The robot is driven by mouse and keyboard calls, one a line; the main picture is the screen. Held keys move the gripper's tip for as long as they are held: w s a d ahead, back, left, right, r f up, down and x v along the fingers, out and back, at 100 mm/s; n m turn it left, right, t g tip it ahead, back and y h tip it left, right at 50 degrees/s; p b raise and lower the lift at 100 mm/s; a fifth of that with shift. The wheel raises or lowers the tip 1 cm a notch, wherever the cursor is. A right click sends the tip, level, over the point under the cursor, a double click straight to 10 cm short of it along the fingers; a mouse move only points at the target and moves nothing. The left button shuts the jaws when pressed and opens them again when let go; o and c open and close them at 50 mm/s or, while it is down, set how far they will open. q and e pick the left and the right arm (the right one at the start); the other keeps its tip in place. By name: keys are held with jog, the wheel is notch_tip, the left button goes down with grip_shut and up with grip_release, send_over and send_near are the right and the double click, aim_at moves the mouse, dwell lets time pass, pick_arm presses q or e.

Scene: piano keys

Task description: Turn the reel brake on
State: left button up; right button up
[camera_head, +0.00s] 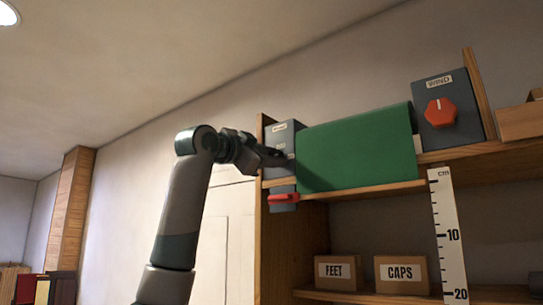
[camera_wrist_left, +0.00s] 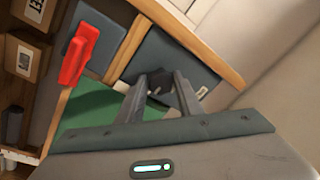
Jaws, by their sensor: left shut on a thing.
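A dark grey box (camera_head: 279,135) with small labels, too small to read, stands at the left end of the upper shelf. It also shows in the wrist view (camera_wrist_left: 172,53). My left gripper (camera_head: 280,159) reaches its front from the left. In the wrist view the fingers (camera_wrist_left: 160,86) are close together, shut on a small dark part of the box's front, mostly hidden between them. A red lever (camera_head: 283,198) sits on a grey plate below the box, apart from the gripper; in the wrist view it is at upper left (camera_wrist_left: 79,54). I cannot tell which control is the reel brake.
A green cover (camera_head: 355,150) stands right beside the box. Farther right is a grey box labelled WIND (camera_head: 435,85) with a red knob (camera_head: 440,112). A ruler (camera_head: 448,235) hangs below. Boxes FEET (camera_head: 337,272) and CAPS (camera_head: 401,273) sit on the lower shelf.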

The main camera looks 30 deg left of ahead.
dwell(0.3)
pick_arm(q)
jog(key=o, duration=1)
jog(key=shift+o, duration=0.2)
jog(key=s+a+f+b, duration=0.1)
jog(key=s+f+b, duration=0.1)
jog(key=s+b, duration=0.7)
jog(key=s, duration=0.8)
jog(key=shift+a+f, duration=0.2)
